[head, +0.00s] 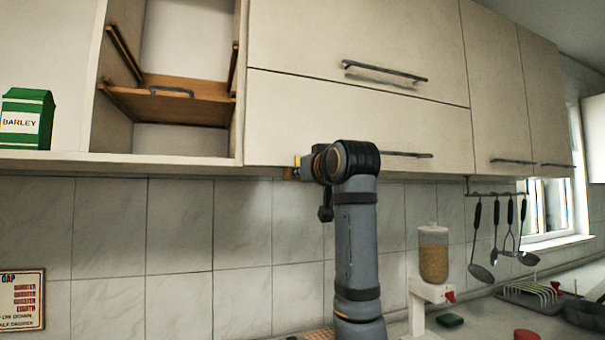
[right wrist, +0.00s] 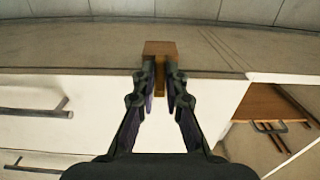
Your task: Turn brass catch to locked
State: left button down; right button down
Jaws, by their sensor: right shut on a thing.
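The brass catch (head: 297,160) shows as a small yellow piece at the lower edge of the upper cabinet in the head view, beside a brown block (head: 289,174). In the right wrist view the brown block (right wrist: 160,48) sits at the cabinet's edge, with the narrow catch (right wrist: 159,84) coming from it between the fingers. My right gripper (right wrist: 160,78) is shut on the catch. In the head view my wrist hides most of the catch and the fingers. Whether the catch sits at locked cannot be read. My left gripper is not in view.
The open cabinet bay (head: 185,60) with a wooden flap (head: 175,104) lies to the left, beside a green barley box (head: 27,118). Bar handles (head: 385,71) stick out from the cabinet fronts. A dispenser (head: 433,255) and hanging utensils (head: 495,230) stand to the right.

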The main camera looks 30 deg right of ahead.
jog(key=shift+f, duration=0.15)
jog(key=c, duration=1.4)
grip_release()
jog(key=v, duration=1.2)
